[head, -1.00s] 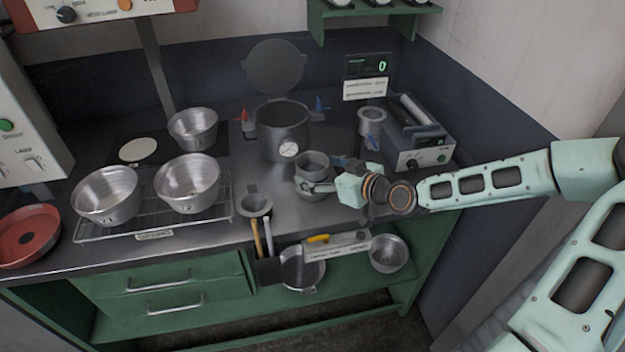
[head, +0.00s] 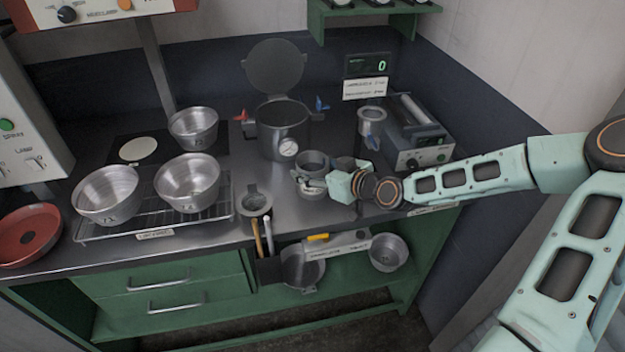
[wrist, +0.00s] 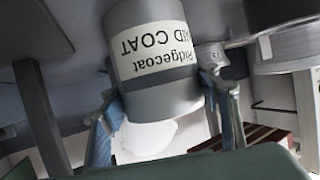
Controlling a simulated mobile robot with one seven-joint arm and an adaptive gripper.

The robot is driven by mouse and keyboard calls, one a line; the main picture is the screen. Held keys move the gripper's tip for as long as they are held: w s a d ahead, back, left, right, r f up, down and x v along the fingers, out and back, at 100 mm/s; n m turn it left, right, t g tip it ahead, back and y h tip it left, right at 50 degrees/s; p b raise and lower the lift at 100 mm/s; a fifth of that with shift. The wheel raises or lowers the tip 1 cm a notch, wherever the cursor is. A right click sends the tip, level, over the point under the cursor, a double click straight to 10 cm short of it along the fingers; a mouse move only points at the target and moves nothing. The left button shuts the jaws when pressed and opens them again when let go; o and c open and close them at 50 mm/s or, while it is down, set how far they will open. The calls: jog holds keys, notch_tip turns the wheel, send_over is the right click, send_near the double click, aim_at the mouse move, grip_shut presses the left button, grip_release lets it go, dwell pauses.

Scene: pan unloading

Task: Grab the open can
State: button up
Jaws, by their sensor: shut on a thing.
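The open can (head: 311,162) is a grey cylinder with an open top, near the front right of the counter. My gripper (head: 320,184) reaches in from the right, low on the can. In the wrist view its two fingers stand on either side of the can, shut on it. The can looks upright; I cannot tell whether it rests on the counter or is just clear of it.
A lidded pressure pot (head: 283,130) with a gauge stands behind the can. A grey machine (head: 415,140) and a small metal cup (head: 371,120) are behind right. Metal pans sit on a wire rack (head: 226,200) at left.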

jog(key=shift+c, duration=1.3)
jog(key=shift+r, duration=0.15)
